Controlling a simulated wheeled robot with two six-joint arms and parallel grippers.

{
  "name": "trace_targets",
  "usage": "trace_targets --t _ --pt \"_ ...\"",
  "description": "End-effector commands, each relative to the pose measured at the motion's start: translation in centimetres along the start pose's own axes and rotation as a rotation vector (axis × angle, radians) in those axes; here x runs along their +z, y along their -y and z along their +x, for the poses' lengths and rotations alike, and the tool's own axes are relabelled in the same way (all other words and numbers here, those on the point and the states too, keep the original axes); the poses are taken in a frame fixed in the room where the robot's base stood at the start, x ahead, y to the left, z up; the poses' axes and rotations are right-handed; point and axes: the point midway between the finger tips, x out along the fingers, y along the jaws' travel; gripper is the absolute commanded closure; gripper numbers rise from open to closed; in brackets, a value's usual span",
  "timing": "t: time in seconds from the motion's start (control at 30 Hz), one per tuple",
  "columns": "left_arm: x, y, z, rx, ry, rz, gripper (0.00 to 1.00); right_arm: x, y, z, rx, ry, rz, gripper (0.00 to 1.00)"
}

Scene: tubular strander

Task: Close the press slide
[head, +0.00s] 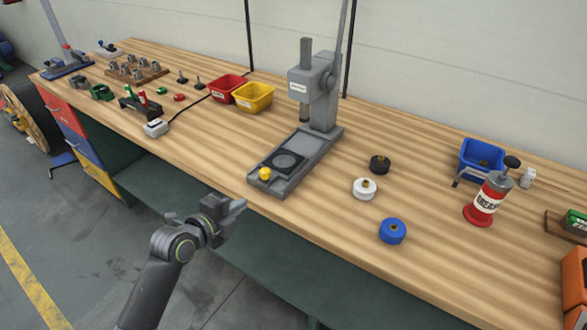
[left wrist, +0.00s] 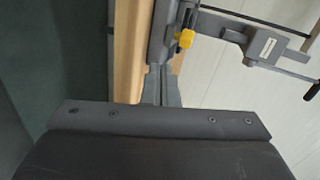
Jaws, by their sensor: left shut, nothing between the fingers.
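The grey arbor press (head: 300,85) stands on the wooden bench. Its slide (head: 286,162), with a dark round plate, lies along the press base (head: 318,150). A yellow knob (head: 265,174) sits at the slide's front end, near the bench's front edge. The knob also shows in the left wrist view (left wrist: 185,39). My left gripper (head: 240,204) is shut and empty, just in front of the bench edge, below and left of the knob in the head view. In the left wrist view its fingers (left wrist: 161,86) point toward the knob, apart from it. My right gripper is out of view.
Black (head: 380,164), white (head: 365,188) and blue (head: 392,231) round pieces lie right of the press. A red grease can (head: 487,198) stands farther right. Red (head: 228,88) and yellow (head: 254,97) bins are behind left. The bench between the press and the white box (head: 156,128) is mostly clear.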

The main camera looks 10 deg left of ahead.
Motion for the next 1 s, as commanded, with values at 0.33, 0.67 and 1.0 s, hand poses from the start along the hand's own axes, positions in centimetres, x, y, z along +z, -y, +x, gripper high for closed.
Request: trace_targets --t 0.33,0.67,1.0 --pt "-1.3 2.7 0.7 -0.043 -0.033 0.092 1.00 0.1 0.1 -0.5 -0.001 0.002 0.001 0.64" --pt "-1.4 2.9 5.8 -0.041 -0.033 0.089 1.00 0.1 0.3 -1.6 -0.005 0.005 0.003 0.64" --pt "-1.6 3.5 10.4 -0.040 -0.032 0.090 1.00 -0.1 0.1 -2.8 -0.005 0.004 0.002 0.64"
